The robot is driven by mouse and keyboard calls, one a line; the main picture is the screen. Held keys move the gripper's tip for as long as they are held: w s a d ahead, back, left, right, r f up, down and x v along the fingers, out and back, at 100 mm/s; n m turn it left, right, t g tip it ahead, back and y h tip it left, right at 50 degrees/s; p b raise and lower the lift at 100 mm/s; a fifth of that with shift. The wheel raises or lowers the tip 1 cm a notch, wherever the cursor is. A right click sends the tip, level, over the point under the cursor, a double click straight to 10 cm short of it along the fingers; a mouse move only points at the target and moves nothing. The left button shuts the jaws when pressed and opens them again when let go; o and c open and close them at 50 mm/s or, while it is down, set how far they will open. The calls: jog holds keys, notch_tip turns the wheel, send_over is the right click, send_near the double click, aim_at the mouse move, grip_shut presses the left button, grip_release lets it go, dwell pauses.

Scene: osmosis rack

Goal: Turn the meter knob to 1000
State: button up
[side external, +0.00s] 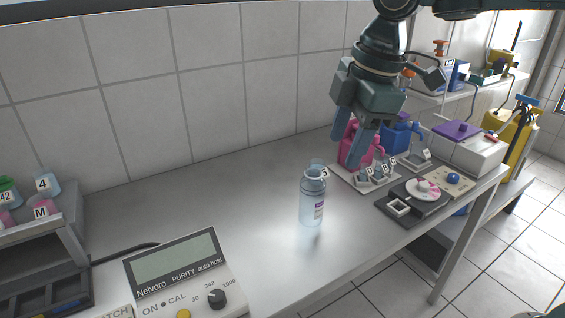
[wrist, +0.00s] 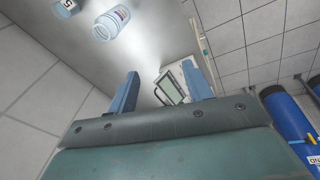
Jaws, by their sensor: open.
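The purity meter (side external: 183,275) stands at the front left of the bench in the side view, with a blank greenish display. Its black knob (side external: 216,298) sits at the lower right of the panel, beside the marks 30, 342 and 1000. The small print makes its exact setting hard to read. My gripper (side external: 354,142) hangs above the bench, well to the right of the meter, open and empty.
A clear bottle (side external: 312,200) stands mid-bench between my gripper and the meter; it also shows in the wrist view (wrist: 110,24). A rack (side external: 40,235) with lettered bottles is at left. Pink and blue containers stand at right. The bench behind the meter is clear.

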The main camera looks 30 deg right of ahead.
jog(key=w+a+f+n+g, duration=0.1)
jog(key=w+a+f+n, duration=0.15)
jog(key=a, duration=0.35)
jog(key=w+a+f+n, duration=0.1)
jog(key=a+f+n, duration=0.15)
jog(key=a, duration=0.25)
jog(key=n+g+h, duration=0.1)
jog(key=n, duration=0.5)
send_over(216, 296)
notch_tip(216, 296, down, 7)
jog(key=shift+f, duration=0.15)
jog(key=shift+f, duration=0.1)
notch_tip(216, 296, down, 14)
jog(key=shift+r, duration=0.2)
jog(key=c, duration=1)
jog(key=shift+o, duration=0.2)
